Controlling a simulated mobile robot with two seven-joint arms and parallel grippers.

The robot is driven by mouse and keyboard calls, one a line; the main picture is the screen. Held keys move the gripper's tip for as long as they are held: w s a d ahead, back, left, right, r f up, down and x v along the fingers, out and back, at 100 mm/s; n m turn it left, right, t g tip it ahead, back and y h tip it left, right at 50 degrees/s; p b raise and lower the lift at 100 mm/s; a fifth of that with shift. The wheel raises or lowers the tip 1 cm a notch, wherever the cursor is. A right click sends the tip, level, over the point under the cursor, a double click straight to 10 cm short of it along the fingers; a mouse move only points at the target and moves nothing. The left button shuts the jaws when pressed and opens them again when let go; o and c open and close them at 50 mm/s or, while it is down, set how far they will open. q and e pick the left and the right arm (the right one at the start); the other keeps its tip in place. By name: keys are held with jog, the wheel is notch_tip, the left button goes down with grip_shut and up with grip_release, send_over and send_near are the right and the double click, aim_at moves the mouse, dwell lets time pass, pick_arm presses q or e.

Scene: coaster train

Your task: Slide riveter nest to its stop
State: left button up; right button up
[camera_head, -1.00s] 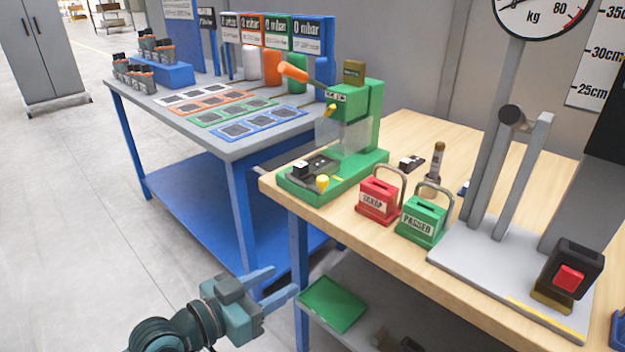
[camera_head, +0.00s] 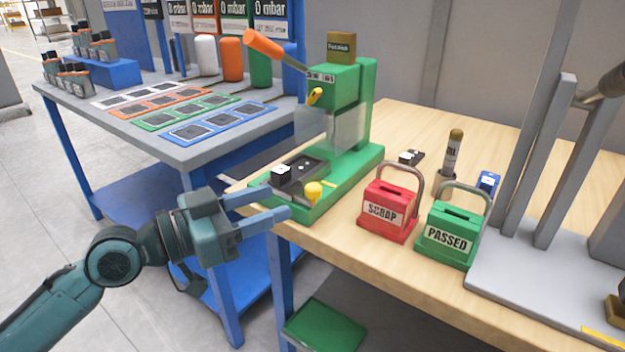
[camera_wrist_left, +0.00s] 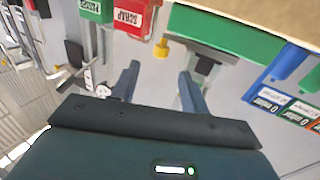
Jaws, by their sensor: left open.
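The green riveter (camera_head: 345,95) stands at the left end of the wooden bench, its orange lever (camera_head: 262,46) raised. Its dark nest (camera_head: 307,166) lies on the green base in front of the clear guard, with a black-and-white piece (camera_head: 282,174) at its near end. A yellow knob (camera_head: 313,189) sits beside the nest. My left gripper (camera_head: 281,202) is open and empty just left of the base's front end, fingers pointing towards the knob. In the left wrist view the knob (camera_wrist_left: 162,46) shows beyond the open fingers, apart from them. My right gripper is not in view.
Red SCRAP (camera_head: 388,212) and green PASSED (camera_head: 450,237) boxes stand right of the riveter. A grey-based press stand (camera_head: 510,285) is further right. A blue-legged table (camera_head: 215,148) with coloured mats is behind on the left. A green tray (camera_head: 325,328) lies below the bench.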

aim_at(306, 191)
pick_arm(q)
jog(key=p+x, duration=0.1)
jog(key=x, duration=0.7)
jog(key=shift+w+d, duration=0.2)
jog(key=shift+w, duration=0.05)
jog(key=shift+c, duration=0.6)
grip_shut()
